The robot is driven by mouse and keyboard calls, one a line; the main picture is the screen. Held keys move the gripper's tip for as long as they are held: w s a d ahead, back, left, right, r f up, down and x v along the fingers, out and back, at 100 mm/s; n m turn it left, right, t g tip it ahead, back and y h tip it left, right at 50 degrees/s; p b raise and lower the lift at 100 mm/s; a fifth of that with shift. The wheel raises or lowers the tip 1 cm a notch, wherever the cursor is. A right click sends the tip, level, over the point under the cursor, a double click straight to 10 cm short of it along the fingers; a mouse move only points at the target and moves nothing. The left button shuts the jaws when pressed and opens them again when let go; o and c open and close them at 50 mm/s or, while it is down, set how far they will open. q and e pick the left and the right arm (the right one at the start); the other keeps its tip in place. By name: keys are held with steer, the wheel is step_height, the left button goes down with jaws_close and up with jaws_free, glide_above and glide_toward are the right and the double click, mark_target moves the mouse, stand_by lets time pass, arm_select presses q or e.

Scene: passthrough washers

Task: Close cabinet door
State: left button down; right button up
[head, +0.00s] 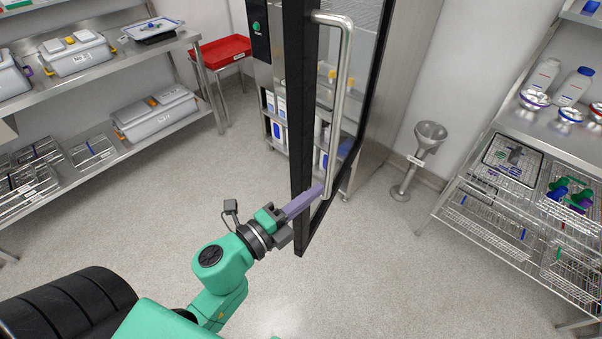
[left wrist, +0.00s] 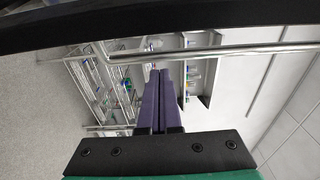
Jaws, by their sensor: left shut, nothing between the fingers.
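The cabinet door (head: 302,130) has a black frame and a glass pane, and stands open, swung out into the room in the head view. Its long steel handle (head: 345,85) runs down the door; the handle also crosses the upper part of the left wrist view (left wrist: 220,50). The steel cabinet (head: 393,95) stands behind the door. My left gripper (head: 318,191) has purple fingers, shut and empty, with the tips by the handle's lower end. In the left wrist view the fingers (left wrist: 159,80) lie together just below the handle bar. I cannot tell whether they touch it. My right gripper is not in view.
Shelves with grey bins (head: 160,115) line the left wall, with a red tray (head: 220,50) on a stand nearby. A steel floor drain funnel (head: 430,132) stands right of the cabinet. A wire rack (head: 490,210) is at the right. The floor (head: 390,260) around the door is clear.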

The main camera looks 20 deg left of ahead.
mark_target(302, 182)
arm_select(q)
steer(key=shift+w+a+p, duration=0.6)
steer(key=shift+w+a, duration=0.6)
steer(key=shift+w, duration=0.05)
steer(key=shift+a, duration=0.35)
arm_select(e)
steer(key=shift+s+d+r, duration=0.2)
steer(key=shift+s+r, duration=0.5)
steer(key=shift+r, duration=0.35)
arm_select(q)
steer(key=shift+d, duration=0.1)
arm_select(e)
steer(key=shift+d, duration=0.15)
